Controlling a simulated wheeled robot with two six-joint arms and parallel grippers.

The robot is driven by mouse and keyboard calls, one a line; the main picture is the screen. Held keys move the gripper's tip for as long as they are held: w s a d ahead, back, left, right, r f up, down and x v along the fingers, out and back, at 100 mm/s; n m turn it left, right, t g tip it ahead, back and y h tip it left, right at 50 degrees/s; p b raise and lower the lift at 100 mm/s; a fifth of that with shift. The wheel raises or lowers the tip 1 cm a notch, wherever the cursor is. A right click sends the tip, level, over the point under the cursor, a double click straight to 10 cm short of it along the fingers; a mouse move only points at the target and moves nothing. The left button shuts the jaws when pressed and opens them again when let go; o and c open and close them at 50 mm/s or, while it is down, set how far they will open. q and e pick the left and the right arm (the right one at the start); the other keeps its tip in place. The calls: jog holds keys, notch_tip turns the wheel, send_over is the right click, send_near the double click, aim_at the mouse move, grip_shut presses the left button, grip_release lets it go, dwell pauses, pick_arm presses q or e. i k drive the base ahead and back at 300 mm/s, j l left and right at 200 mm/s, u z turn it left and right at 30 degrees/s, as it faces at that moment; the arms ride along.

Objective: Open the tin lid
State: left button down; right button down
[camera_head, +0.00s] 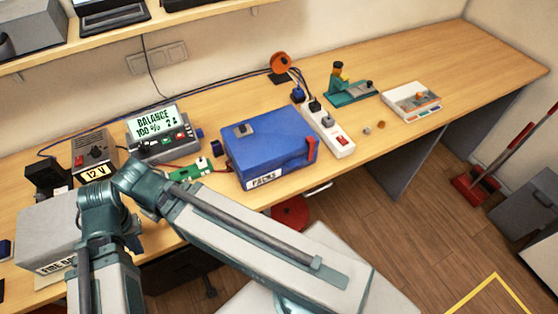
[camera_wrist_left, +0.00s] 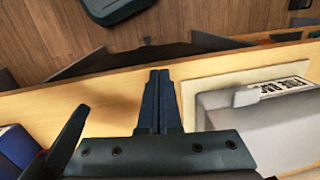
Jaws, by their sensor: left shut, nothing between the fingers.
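A grey box with a printed label, which I take to be the tin (camera_head: 48,235), stands at the left front of the bench in the head view. Its lid looks closed, and part of it is behind my arm. In the left wrist view the grey tin (camera_wrist_left: 230,118) is at the right, with a pale tab on its side near the label. My left gripper (camera_wrist_left: 158,74) is shut and empty, beside the tin and apart from it, near the bench edge. In the head view its fingers are hidden behind my arm. My right gripper is not in view.
A blue box (camera_head: 265,145), a 12 V supply (camera_head: 93,152), a balance charger (camera_head: 165,147) and a green board (camera_head: 190,170) stand near my arm. A power strip (camera_head: 328,130) lies farther right. The bench's far right is clear.

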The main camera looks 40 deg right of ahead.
aim_at(277, 140)
jog(key=k+j+z, duration=0.1)
jog(key=k+j, duration=0.45)
jog(key=k, duration=0.2)
jog(key=z, duration=2.2)
